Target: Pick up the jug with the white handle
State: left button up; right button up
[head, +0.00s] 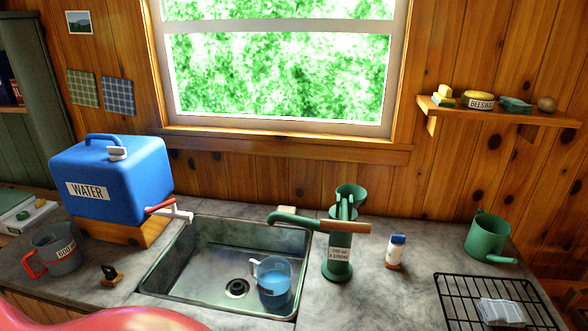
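A clear jug (273,282) with a pale, whitish handle (258,268) on its left side stands in the metal sink (190,243). It holds blue-looking liquid, and it is right of the drain. Another jug (58,250), grey with a red handle and a partly readable label, stands on the counter at the left. A green jug-like can (487,236) stands at the right. Neither of my grippers is in view.
A green hand pump (338,250) stands right of the sink, its spout reaching over it. A blue water container (112,178) sits on a wooden block, its tap toward the sink. A small bottle (395,251) and black rack (450,290) are at right. A red curved shape fills the bottom left.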

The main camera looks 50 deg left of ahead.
aim_at(274, 274)
jog(key=u, duration=1.5)
